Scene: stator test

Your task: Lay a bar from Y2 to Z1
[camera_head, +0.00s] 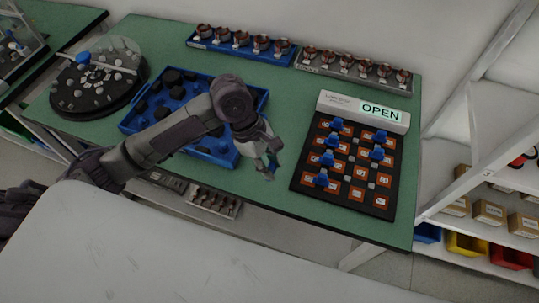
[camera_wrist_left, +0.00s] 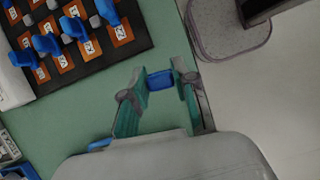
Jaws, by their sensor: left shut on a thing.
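My left gripper (camera_head: 268,172) hangs over the green table between the blue tray and the test board. In the left wrist view its teal fingers (camera_wrist_left: 158,92) are shut on a small blue bar (camera_wrist_left: 160,80), held at the fingertips. The black board (camera_head: 296,184) has rows of orange-framed pads, and several blue bars (camera_head: 321,180) stand on it. Its sign reads OPEN (camera_head: 380,111). The board also shows in the left wrist view (camera_wrist_left: 84,71), to the left of the gripper. I cannot read the pads' labels well enough to tell Y2 and Z1. My right gripper is not in view.
A blue tray (camera_head: 222,161) with dark round parts lies behind my left arm. A round black turntable (camera_head: 75,100) stands at the far left. Racks of copper-wound stators (camera_head: 240,47) line the back edge. Green table top (camera_head: 282,125) is clear between tray and board.

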